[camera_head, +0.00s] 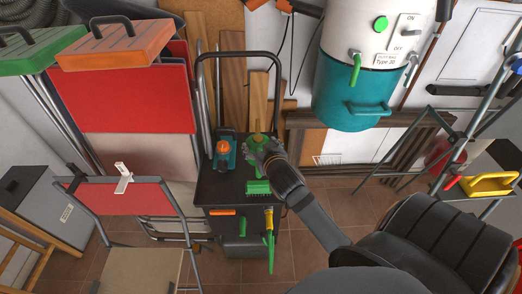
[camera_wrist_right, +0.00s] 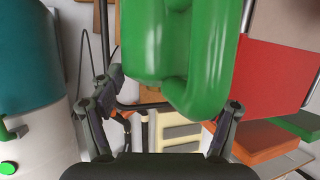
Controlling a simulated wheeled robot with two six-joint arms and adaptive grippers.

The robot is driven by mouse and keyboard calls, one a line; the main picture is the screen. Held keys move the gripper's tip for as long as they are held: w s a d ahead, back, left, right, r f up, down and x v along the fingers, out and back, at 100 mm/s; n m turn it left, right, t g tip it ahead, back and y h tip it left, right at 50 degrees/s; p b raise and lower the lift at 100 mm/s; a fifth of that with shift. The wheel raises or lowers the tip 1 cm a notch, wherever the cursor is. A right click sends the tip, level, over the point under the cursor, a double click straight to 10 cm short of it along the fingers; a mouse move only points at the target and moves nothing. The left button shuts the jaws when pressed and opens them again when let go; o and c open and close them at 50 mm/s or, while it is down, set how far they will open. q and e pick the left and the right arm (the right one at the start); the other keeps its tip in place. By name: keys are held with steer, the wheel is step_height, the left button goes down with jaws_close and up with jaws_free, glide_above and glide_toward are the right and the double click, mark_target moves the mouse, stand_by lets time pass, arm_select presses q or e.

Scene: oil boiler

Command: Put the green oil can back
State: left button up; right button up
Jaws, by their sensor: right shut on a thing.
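In the right wrist view the can's glossy green body and handle (camera_wrist_right: 180,60) fill the upper middle, between the two fingers of my right gripper (camera_wrist_right: 165,112). The gripper is shut on the can. I cannot tell whether the can's base touches the cart. My left gripper is not in view.
A teal can with an orange cap (camera_head: 224,151) stands on the cart, left of the green can. The white and teal boiler (camera_head: 350,90) hangs to the right. A black chair (camera_head: 430,245) stands at the lower right.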

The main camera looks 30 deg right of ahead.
steer(key=shift+w+d+f+p, duration=0.2)
steer(key=shift+w+d+p, duration=0.2)
steer(key=shift+w+d, duration=0.5)
steer(key=w+d+f, duration=0.2)
steer(key=w, duration=0.1)
steer(key=w+d+p, duration=0.1)
steer(key=shift+w+d+f, duration=0.25)
steer(key=shift+w+f, duration=0.15)
steer(key=w+d+f, duration=0.1)
steer(key=f, duration=0.2)
steer(key=w+d+f, duration=0.1)
steer(key=f, duration=0.2)
steer(key=w+d+f+p, duration=0.1)
steer(key=w+f, duration=0.1)
steer(key=f, duration=0.1)
steer(key=shift+f, duration=0.1)
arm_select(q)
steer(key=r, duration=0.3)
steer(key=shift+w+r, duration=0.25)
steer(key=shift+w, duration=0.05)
arm_select(e)
steer(key=shift+a+f, duration=0.1)
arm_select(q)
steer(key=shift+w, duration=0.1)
